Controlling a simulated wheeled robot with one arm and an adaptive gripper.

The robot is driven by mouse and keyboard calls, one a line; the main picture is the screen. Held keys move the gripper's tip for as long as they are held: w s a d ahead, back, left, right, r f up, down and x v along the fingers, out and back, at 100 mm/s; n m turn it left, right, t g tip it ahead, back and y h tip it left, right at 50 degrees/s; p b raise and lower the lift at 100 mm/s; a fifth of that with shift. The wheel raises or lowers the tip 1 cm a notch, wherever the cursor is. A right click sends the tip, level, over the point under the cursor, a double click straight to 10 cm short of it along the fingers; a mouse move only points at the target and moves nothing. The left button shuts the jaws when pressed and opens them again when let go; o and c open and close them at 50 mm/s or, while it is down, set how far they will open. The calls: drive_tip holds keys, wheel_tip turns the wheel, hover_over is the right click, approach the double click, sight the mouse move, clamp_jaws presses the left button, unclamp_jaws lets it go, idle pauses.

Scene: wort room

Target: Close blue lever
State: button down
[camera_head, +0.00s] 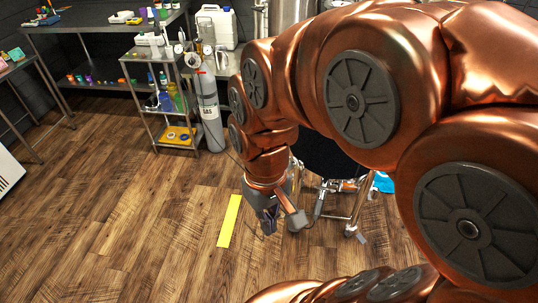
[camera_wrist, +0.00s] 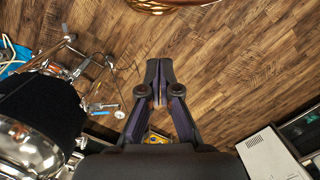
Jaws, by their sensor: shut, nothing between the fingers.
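Metal pipework with small orange parts (camera_head: 345,186) sits low on a wheeled frame, partly hidden behind my arm. The pipework (camera_wrist: 98,106) also shows at the left of the wrist view, too small to tell its handles apart. My gripper (camera_head: 269,222) is shut and empty, pointing down above the wooden floor, left of the pipework. In the wrist view its fingertips (camera_wrist: 159,82) are together, to the right of the pipework and apart from it.
A gas cylinder (camera_head: 208,105) stands beside a small shelf cart (camera_head: 160,122) at the back. A yellow strip (camera_head: 230,221) lies on the floor left of my gripper. A shiny vessel (camera_wrist: 28,148) is at the wrist view's lower left. The floor at left is clear.

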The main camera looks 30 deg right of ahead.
drive_tip(key=w+d+f+t+b, duration=0.1)
drive_tip(key=w+d+f+b, duration=0.35)
drive_tip(key=w, duration=0.65)
drive_tip(key=w+d+f+t+b, duration=0.1)
drive_tip(key=w+d+f+t, duration=0.1)
drive_tip(key=w+d+f, duration=0.7)
drive_tip(key=w+d+f+t+b, duration=0.1)
drive_tip(key=w+d+f+b, duration=0.2)
drive_tip(key=w, duration=1)
drive_tip(key=w+d+f+t+b, duration=0.1)
drive_tip(key=w+d+f+b, duration=0.1)
drive_tip(key=w+d+f, duration=0.3)
drive_tip(key=w+d+f+b, duration=0.1)
drive_tip(key=w+d+f, duration=0.2)
drive_tip(key=d, duration=0.4)
wheel_tip(320, 180, down, 9)
drive_tip(key=p, duration=0.1)
drive_tip(key=shift+s+a+f, duration=0.15)
drive_tip(key=shift+s, duration=0.05)
drive_tip(key=shift+a+f+n+b, duration=0.1)
drive_tip(key=shift+a+n+b, duration=0.05)
drive_tip(key=shift+n+b, duration=0.25)
